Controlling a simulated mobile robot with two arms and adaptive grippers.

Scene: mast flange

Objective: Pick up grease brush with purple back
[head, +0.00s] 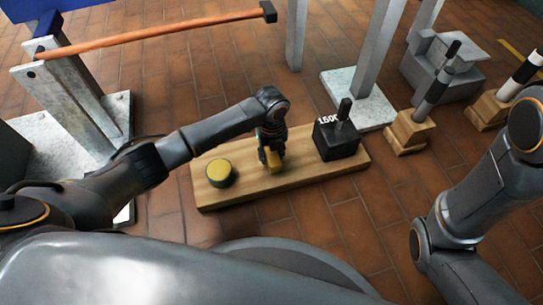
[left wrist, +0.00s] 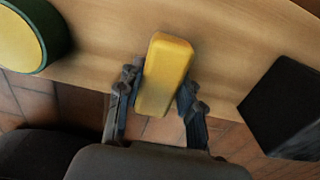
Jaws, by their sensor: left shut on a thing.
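My left gripper (head: 270,156) is over the wooden board (head: 325,176), shut on a yellow block (head: 275,158). In the left wrist view, the yellow block (left wrist: 165,75) sits between the two fingers of the left gripper (left wrist: 160,88), one on each long side. I cannot tell if the block touches the board. No purple back shows on it, and I see no purple-backed brush elsewhere. My right arm is at the right edge, but its gripper is out of view.
A round green tin with a yellow top (head: 220,172) stands left of the gripper on the board. A black block with a handle (head: 336,138) stands right of it. Grey posts, a striped rod on a wooden base (head: 410,131) and a long orange-handled hammer (head: 150,33) are beyond.

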